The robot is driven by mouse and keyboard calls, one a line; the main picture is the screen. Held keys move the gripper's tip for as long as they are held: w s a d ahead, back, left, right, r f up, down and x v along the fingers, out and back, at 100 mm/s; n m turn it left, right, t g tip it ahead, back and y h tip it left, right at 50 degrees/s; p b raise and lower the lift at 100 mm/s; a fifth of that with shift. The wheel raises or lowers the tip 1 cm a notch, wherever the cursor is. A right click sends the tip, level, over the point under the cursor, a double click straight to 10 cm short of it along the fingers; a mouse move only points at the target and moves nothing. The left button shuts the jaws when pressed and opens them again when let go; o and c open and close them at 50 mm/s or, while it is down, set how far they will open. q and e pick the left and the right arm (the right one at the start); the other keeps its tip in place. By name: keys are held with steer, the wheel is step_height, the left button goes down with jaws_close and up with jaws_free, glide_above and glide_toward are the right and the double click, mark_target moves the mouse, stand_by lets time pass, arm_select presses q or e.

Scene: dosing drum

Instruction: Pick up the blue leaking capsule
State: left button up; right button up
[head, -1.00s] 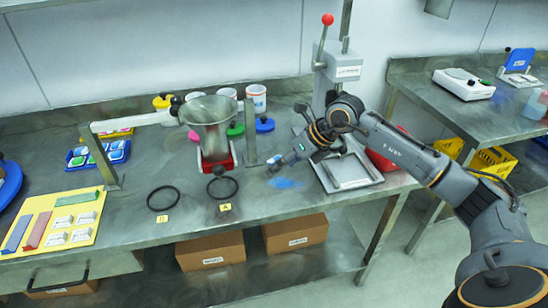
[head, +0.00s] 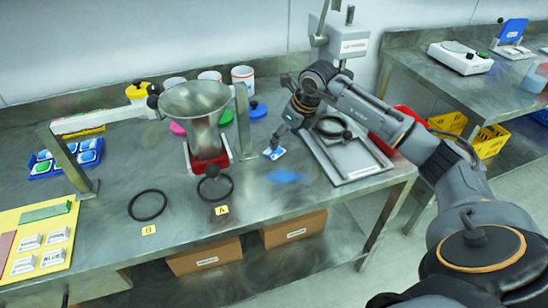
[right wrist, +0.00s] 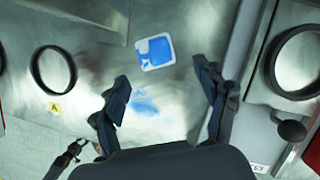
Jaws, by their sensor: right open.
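The blue leaking capsule, a white square packet with blue liquid inside, lies on the steel bench. It shows in the head view (head: 276,154) and in the right wrist view (right wrist: 154,52). A blue smear (right wrist: 145,103) is on the bench beside it. My right gripper (head: 273,147) is over the capsule, partly covering it from the head camera. In the right wrist view its fingers (right wrist: 161,75) are spread and empty, with the capsule ahead of the gap between them. A small dark claw shape (right wrist: 70,156) at lower left looks like my left gripper; its jaw state is unclear.
A steel funnel (head: 196,104) stands left of the capsule. Black rings lie at labels A (head: 222,210) and B (head: 149,229). A press stand with a metal tray (head: 365,172) is close on the right. Coloured lids and cups stand behind. Bench around the smear is clear.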

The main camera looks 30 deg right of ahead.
mark_target(277, 152)
steer(key=x, duration=0.1)
steer(key=b+x, duration=0.1)
steer(key=shift+w+a+f, duration=0.1)
steer(key=shift+a+f, duration=0.15)
steer(key=shift+f, duration=0.1)
steer(key=b+x, duration=0.2)
steer(key=shift+w+a+f, duration=0.2)
steer(key=shift+w+f, duration=0.05)
steer(key=shift+f, duration=0.1)
steer(key=shift+w+f, duration=0.15)
steer(key=shift+f, duration=0.1)
steer(key=shift+r, duration=0.15)
arm_select(q)
steer(key=w+f, duration=0.2)
steer(key=f, duration=0.1)
steer(key=shift+f, duration=0.15)
arm_select(e)
steer(key=c, duration=0.9)
